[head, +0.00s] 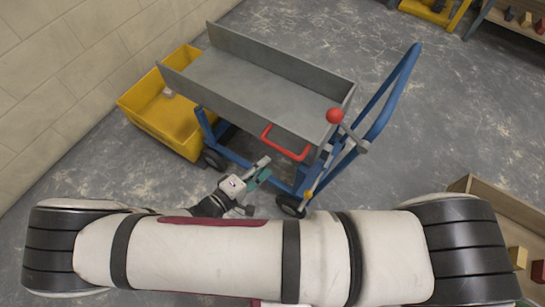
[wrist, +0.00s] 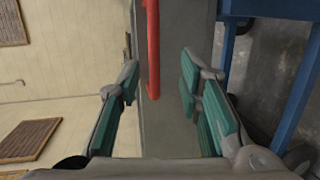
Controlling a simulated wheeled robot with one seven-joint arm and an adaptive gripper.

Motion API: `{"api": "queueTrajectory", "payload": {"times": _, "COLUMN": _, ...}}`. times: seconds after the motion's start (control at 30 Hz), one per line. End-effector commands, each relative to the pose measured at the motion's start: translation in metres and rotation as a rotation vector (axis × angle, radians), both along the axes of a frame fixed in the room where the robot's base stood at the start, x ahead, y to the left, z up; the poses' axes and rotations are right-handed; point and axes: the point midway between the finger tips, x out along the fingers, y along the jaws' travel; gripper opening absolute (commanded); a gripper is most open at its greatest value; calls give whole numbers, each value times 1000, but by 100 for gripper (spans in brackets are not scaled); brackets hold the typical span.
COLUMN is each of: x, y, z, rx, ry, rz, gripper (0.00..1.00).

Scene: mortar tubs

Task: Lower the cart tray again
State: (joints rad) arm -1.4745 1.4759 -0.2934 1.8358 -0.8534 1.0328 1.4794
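The cart has a grey tray (head: 262,85) with raised side walls, on a blue frame (head: 235,153) with dark wheels. The tray stands raised above the base. A red bar handle (head: 286,145) is on the tray's near side wall; it also shows in the wrist view (wrist: 152,50) in front of the grey wall. A lever with a red ball knob (head: 335,116) is at the cart's right end by the blue push handle (head: 390,95). My gripper (head: 263,170) is open and empty, just below and left of the red bar. In the wrist view, its green-padded fingers (wrist: 158,100) stand wide apart, with the bar between them farther out.
A yellow tub (head: 165,112) stands behind the cart's left end, by the tiled wall (head: 70,70). A wooden box (head: 500,215) with coloured blocks is at the lower right. More shelving stands at the top right. Grey floor (head: 450,120) is clear right of the cart.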

Motion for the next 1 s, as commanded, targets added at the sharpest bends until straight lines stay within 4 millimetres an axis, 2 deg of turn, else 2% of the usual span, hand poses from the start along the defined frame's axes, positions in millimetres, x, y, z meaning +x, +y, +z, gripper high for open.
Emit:
{"api": "queueTrajectory", "payload": {"times": 0.1, "x": -10, "y": 12, "z": 3, "rx": 2, "ry": 0, "rz": 2, "gripper": 33}}
{"api": "queueTrajectory", "payload": {"times": 0.23, "x": -16, "y": 18, "z": 5, "rx": 0, "ry": 0, "rz": 1, "gripper": 33}}
{"api": "queueTrajectory", "payload": {"times": 0.87, "x": -17, "y": 19, "z": 6, "rx": 0, "ry": 1, "rz": -2, "gripper": 33}}
{"api": "queueTrajectory", "payload": {"times": 1.0, "x": -14, "y": 19, "z": 18, "rx": 20, "ry": 20, "rz": -48, "gripper": 33}}
